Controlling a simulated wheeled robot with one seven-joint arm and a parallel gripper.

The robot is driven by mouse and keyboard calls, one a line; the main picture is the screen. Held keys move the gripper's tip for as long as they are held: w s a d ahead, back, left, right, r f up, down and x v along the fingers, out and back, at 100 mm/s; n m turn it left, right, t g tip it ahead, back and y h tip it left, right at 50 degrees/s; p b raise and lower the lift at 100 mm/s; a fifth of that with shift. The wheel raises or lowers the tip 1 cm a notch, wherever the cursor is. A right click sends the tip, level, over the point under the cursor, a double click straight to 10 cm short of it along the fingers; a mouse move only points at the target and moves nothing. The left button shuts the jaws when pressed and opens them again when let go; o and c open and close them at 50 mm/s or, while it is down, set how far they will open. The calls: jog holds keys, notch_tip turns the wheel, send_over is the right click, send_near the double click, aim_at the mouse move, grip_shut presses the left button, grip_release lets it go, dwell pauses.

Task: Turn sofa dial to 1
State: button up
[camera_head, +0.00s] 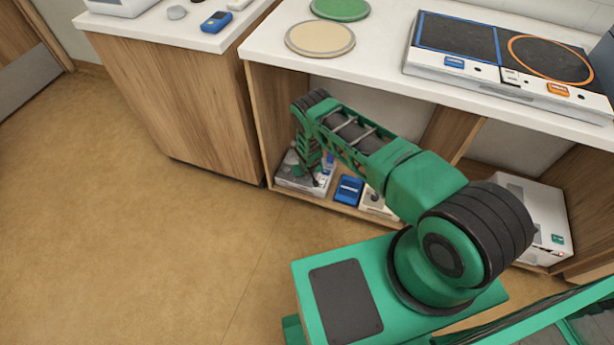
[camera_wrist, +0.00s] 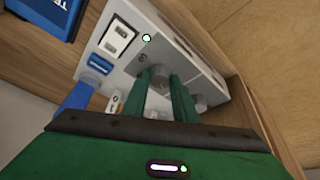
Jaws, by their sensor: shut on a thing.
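A grey-white control box (camera_head: 290,181) sits on the low shelf under the counter. My arm reaches down into the shelf, and my gripper (camera_head: 316,174) is at this box.
A blue device (camera_head: 348,189) stands beside the box on the shelf. A white box (camera_head: 535,215) is further right. The floor (camera_head: 140,220) to the left is clear.

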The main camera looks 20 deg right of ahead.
jog(key=m+h, duration=0.1)
jog(key=m, duration=0.2)
jog(key=shift+a+m+g, duration=0.15)
jog(key=shift+m+g, duration=0.15)
jog(key=shift+m, duration=0.1)
jog(key=shift+w+m+g+h, duration=0.1)
jog(key=shift+m+g+h, duration=0.5)
jog(key=shift+m, duration=1.2)
jog(key=shift+h, duration=0.3)
jog(key=o, duration=1)
jog(key=shift+o, duration=0.2)
jog(key=shift+a+r, duration=0.1)
jog(key=v, duration=1)
jog(key=shift+s+r, duration=0.15)
jog(key=shift+s, duration=0.05)
